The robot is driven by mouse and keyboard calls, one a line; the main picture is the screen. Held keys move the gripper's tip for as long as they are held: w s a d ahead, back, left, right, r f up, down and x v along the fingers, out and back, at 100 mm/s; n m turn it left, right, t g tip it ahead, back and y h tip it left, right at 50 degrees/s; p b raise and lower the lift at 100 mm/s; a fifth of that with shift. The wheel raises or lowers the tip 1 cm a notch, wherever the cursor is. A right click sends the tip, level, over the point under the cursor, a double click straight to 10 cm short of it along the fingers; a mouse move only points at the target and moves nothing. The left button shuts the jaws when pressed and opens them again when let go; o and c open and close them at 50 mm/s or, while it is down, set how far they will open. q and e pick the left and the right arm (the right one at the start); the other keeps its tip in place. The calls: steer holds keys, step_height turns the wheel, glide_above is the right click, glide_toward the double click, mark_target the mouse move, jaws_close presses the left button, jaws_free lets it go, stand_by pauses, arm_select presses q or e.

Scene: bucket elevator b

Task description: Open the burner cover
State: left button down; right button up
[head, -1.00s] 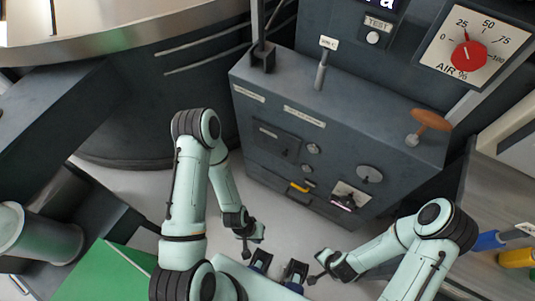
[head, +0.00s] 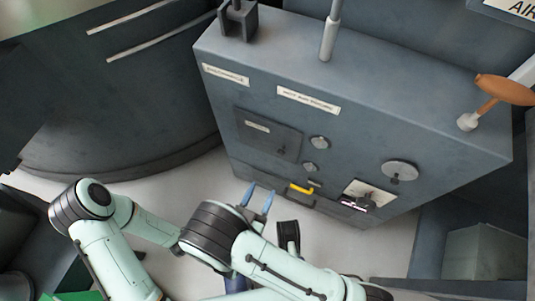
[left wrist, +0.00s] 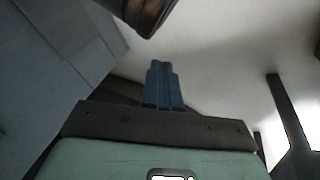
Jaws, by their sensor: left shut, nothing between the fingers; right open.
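The grey burner cabinet (head: 350,110) fills the middle of the head view. Its front carries a dark rectangular panel (head: 268,133), a round grey disc (head: 401,171) and a small lit window (head: 369,194). I cannot tell for certain which is the burner cover; none of these looks swung open. My right gripper (head: 259,190) is open and empty, its blue fingers apart in front of the cabinet's lower left front, below the dark panel. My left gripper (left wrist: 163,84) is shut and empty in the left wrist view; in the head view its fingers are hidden.
An orange-handled lever (head: 500,90) and a grey post (head: 330,32) rise from the cabinet's top. A yellow handle (head: 301,189) is low on the front. A large dark round vessel (head: 130,90) stands at left. Some pale floor (head: 150,195) is free between them.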

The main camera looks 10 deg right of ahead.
mark_target(280, 154)
steer(key=b+x, duration=0.2)
steer(key=x, duration=1)
steer(key=shift+w+d, duration=0.2)
steer(key=shift+d, duration=0.15)
arm_select(q)
steer(key=shift+g, duration=0.8)
steer(key=s+f, duration=0.2)
steer(key=s, duration=0.1)
steer(key=s+f, duration=0.1)
steer(key=f, duration=0.1)
steer(key=shift+s+a, duration=0.2)
steer(key=shift+a, duration=0.1)
arm_select(e)
jaws_close()
